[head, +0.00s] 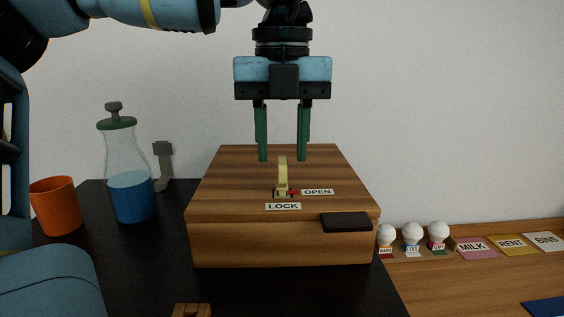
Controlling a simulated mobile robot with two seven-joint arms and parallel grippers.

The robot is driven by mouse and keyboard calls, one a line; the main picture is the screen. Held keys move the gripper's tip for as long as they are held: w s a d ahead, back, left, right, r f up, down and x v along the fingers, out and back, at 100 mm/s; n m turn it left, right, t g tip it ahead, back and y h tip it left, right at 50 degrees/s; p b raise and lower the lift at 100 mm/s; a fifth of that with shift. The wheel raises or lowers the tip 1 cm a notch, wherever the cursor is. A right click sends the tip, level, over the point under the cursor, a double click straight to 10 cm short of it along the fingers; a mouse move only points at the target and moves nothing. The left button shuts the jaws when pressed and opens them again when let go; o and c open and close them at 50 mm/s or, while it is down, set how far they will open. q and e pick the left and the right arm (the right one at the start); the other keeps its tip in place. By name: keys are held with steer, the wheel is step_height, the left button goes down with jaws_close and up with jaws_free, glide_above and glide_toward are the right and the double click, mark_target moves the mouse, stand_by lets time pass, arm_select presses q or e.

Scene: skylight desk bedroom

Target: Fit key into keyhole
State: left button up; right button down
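A pale yellow key (283,174) stands upright on the lid of a wooden box (230,182). Its lower end meets a small dark keyhole plate (277,194); how deep it sits in there I cannot tell. A LOCK label (283,206) is in front of it and an OPEN label (318,192) to its right, with a small red mark between key and label. My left gripper (282,158) points down above the box, its green fingers apart and empty, above and to either side of the key in the picture. My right gripper is not in view.
The box has a dark latch tab (346,222) and stands on a black desk top (130,265). An orange cup (56,206), a flask of blue liquid (132,190) and a grey stand (163,165) are at left.

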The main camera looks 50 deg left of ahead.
mark_target(282, 160)
arm_select(q)
steer(key=shift+r, duration=1.95)
steer(key=shift+s+f, duration=0.1)
